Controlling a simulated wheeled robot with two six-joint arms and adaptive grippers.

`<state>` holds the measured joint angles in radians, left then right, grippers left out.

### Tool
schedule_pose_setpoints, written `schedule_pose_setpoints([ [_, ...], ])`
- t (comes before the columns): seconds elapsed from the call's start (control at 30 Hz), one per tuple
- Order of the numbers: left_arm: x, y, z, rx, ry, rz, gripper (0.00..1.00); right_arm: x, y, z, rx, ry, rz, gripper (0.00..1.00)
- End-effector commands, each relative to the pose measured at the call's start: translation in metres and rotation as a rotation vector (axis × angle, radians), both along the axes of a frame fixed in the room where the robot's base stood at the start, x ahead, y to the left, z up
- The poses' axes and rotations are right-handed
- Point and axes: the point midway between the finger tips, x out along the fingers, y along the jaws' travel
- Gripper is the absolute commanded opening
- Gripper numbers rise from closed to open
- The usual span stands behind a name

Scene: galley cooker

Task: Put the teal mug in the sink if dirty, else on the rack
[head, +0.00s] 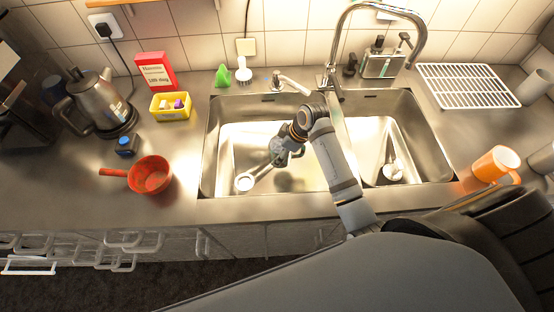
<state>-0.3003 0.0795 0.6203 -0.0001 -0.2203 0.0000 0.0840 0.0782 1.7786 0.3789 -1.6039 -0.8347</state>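No teal mug can be made out in the head view. The sink has a large left basin (225,135) and a smaller right basin (428,160). A white wire rack (470,86) lies empty on the counter, right of the sink. My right arm reaches in from the lower right, and its gripper (286,152) is low over the left basin. It is small and partly hidden by its own wrist; I cannot tell whether it is open or holds anything. My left gripper is not in view.
A tall tap (415,35) arches behind the basins. At left are a red pan (150,175), a kettle (96,105) and a yellow box (170,110). The front-left counter is clear.

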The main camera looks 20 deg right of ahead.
Motion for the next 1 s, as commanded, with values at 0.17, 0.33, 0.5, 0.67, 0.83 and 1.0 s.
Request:
schedule_pose_setpoints([
  [0.17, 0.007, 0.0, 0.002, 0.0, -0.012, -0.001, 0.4, 0.001, 0.0, -0.017, 0.0, -0.002, 0.001, 0.26],
  [0.33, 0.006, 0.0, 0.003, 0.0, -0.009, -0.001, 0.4, -0.001, 0.0, -0.032, 0.001, 0.002, 0.0, 0.26],
  [0.5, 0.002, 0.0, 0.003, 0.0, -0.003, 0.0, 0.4, 0.0, 0.0, -0.054, 0.0, -0.001, 0.0, 0.26],
  [0.67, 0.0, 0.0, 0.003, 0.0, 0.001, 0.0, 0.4, 0.001, 0.0, -0.055, 0.0, -0.004, 0.0, 0.26],
  [0.83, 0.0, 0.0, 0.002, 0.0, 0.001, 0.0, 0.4, 0.0, 0.0, -0.058, 0.0, -0.003, -0.001, 0.26],
  [1.0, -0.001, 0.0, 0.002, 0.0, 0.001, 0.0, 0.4, 0.0, 0.0, -0.058, 0.0, -0.001, 0.0, 0.87],
])
